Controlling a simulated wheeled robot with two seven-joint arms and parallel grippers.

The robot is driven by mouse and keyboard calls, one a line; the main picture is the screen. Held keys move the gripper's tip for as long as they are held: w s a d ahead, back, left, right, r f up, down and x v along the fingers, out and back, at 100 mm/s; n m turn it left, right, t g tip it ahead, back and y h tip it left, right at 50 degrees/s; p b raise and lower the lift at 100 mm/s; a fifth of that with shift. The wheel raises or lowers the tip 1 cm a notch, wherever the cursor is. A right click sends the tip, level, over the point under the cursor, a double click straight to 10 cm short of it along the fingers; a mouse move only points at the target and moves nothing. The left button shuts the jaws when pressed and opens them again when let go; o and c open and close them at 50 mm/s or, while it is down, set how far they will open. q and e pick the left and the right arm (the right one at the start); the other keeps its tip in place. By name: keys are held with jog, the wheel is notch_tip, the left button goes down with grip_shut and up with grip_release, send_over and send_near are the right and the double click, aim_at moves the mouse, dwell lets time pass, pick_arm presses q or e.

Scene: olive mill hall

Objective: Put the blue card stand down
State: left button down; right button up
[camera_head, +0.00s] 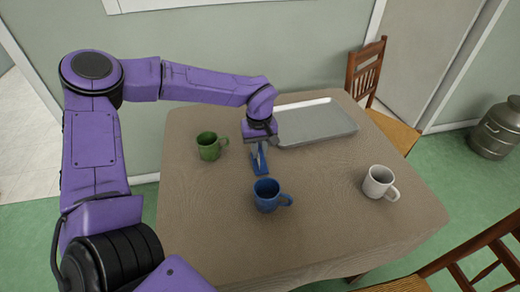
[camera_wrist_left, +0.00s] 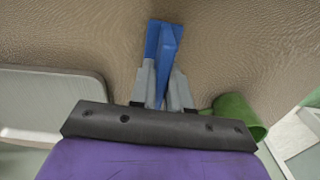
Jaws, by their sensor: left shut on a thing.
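The blue card stand (camera_head: 260,165) is a small blue piece over the brown-covered table (camera_head: 330,220), between the green mug and the blue mug. My left gripper (camera_head: 259,148) comes down on it from above and is shut on it. In the left wrist view the blue card stand (camera_wrist_left: 163,45) shows between the two grey fingertips of my left gripper (camera_wrist_left: 162,78) and beyond them. It looks to be at or very near the tabletop; I cannot tell whether it touches. My right gripper is not in view.
A green mug (camera_head: 209,147) stands left of the stand and a blue mug (camera_head: 267,196) just in front. A grey tray (camera_head: 315,124) lies behind to the right. A white mug (camera_head: 379,182) stands at the right. The table's front and middle right are clear. Wooden chairs (camera_head: 366,70) stand around.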

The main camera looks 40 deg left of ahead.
pick_arm(q)
jog(key=shift+s, duration=0.1)
jog(key=c, duration=1.1)
grip_release()
jog(key=shift+f, duration=0.1)
